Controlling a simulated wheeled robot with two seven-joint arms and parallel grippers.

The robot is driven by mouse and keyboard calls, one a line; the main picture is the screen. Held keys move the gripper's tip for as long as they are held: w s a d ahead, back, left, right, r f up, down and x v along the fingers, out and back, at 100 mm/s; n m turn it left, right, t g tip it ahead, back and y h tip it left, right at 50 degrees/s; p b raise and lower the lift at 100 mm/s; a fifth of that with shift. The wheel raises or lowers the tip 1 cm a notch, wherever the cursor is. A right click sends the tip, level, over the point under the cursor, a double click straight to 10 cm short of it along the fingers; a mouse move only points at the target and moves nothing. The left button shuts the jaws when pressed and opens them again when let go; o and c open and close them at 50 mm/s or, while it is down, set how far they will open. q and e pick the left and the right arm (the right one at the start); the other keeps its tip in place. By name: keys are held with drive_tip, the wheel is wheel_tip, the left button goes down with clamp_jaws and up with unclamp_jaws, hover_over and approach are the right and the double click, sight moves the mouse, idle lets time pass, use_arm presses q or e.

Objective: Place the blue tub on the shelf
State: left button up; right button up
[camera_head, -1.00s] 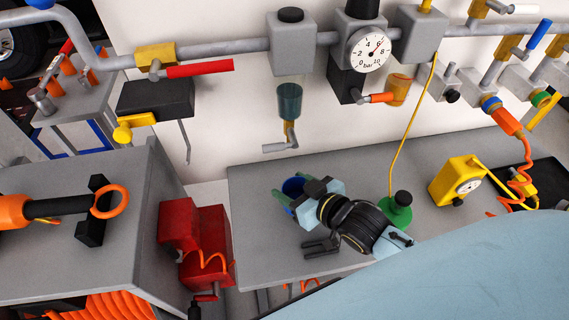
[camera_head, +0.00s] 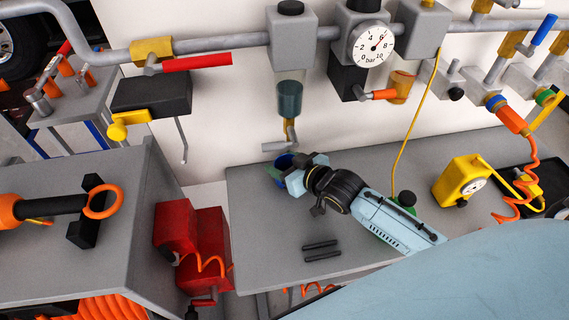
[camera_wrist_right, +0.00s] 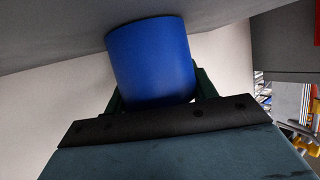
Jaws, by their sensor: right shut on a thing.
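The blue tub (camera_wrist_right: 150,60) is a plain blue cylinder, held between the dark green fingers of my right gripper in the right wrist view. In the head view only a small part of the tub (camera_head: 284,159) shows at the far end of my right gripper (camera_head: 280,172), over the back edge of the grey bench. The right gripper is shut on it; the wrist hides much of the fingers in the head view. I cannot tell which surface is the shelf. My left gripper is not in view.
The grey bench (camera_head: 262,245) bears two dark bars (camera_head: 322,251), a green item (camera_head: 404,202) behind my arm and a yellow gauge box (camera_head: 462,182). A hanging cup with a lever (camera_head: 290,100) is just above the gripper. A red machine (camera_head: 195,240) stands left of the bench.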

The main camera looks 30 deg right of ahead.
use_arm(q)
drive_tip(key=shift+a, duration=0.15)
use_arm(e)
drive_tip(key=o, duration=1)
drive_tip(key=shift+f, duration=0.1)
drive_tip(key=shift+s+r, duration=0.1)
drive_tip(key=shift+r, duration=0.1)
drive_tip(key=p+v, duration=0.2)
drive_tip(key=v, duration=0.8)
drive_tip(key=shift+v, duration=0.75)
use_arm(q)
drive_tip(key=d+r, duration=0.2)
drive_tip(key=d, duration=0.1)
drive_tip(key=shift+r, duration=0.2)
use_arm(e)
drive_tip(key=shift+s, duration=0.15)
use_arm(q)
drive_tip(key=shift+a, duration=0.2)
